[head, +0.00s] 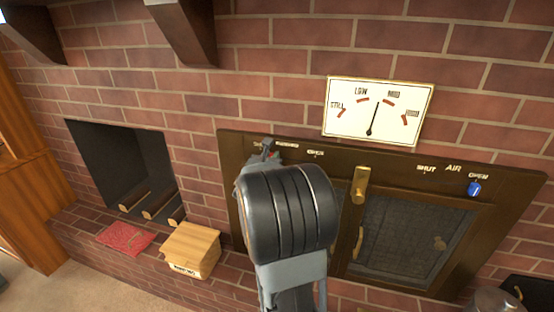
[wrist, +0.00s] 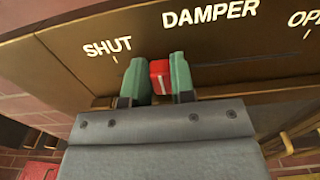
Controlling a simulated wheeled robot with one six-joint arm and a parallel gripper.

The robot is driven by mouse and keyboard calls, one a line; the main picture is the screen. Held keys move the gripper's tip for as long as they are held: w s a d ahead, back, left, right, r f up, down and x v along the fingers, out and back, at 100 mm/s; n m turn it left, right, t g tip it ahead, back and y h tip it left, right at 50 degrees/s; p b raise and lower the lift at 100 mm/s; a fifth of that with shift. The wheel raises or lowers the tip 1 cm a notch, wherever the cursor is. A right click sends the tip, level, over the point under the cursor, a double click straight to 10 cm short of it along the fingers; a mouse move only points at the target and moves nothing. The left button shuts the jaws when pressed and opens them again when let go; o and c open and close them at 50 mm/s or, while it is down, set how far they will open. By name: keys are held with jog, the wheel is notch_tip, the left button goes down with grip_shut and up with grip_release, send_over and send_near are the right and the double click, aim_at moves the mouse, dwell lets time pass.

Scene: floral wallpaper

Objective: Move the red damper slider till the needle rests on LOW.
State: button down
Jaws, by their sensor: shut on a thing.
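The red damper slider (wrist: 160,78) sits between the two green fingertips of my gripper (wrist: 158,80) in the wrist view. My gripper is shut on it. The slider stands between the SHUT mark (wrist: 108,48) and the OPEN mark, nearer SHUT, just left of below the word DAMPER. In the head view my gripper (head: 269,148) reaches the stove's top-left strip, and my dark wrist hides much of it; the slider cannot be made out there. The white gauge (head: 348,120) hangs above. Its black needle (head: 373,118) points between LOW and MID.
A blue air slider (head: 474,188) stands near OPEN on the right of the stove front (head: 480,250). A brass handle (head: 360,185) sticks out at its middle. A wooden box (head: 190,247) and a red cloth-like item (head: 125,237) lie on the hearth at left.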

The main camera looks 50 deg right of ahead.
jog(key=c, duration=1)
grip_release()
jog(key=shift+o, duration=0.2)
jog(key=v, duration=1.4)
jog(key=shift+p, duration=0.3)
jog(key=shift+d, duration=0.15)
